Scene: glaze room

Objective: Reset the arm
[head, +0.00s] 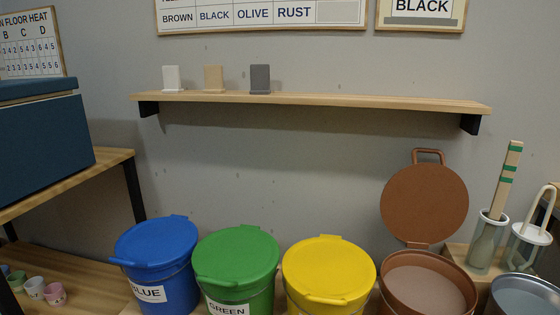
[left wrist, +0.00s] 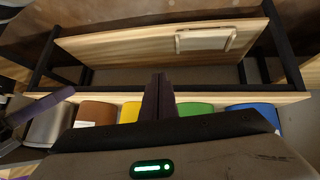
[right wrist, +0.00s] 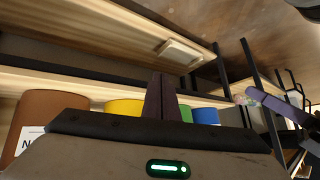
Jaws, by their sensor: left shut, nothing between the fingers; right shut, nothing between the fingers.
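My left gripper (left wrist: 158,92) shows in the left wrist view with its two dark fingers together and nothing between them. My right gripper (right wrist: 161,92) shows in the right wrist view, also shut and empty. Neither gripper nor arm is in the head view. In both wrist views the fingers stand in front of a row of coloured buckets along a wooden edge. I cannot tell how far the fingertips are from them.
Blue (head: 157,245), green (head: 238,258) and yellow (head: 328,266) buckets have lids on. The brown bucket (head: 428,285) is open, its lid (head: 424,204) raised. A shelf (head: 330,101) holds three small tiles. Small cups (head: 34,287) stand at left; a grey-green jar (head: 487,244) stands at right.

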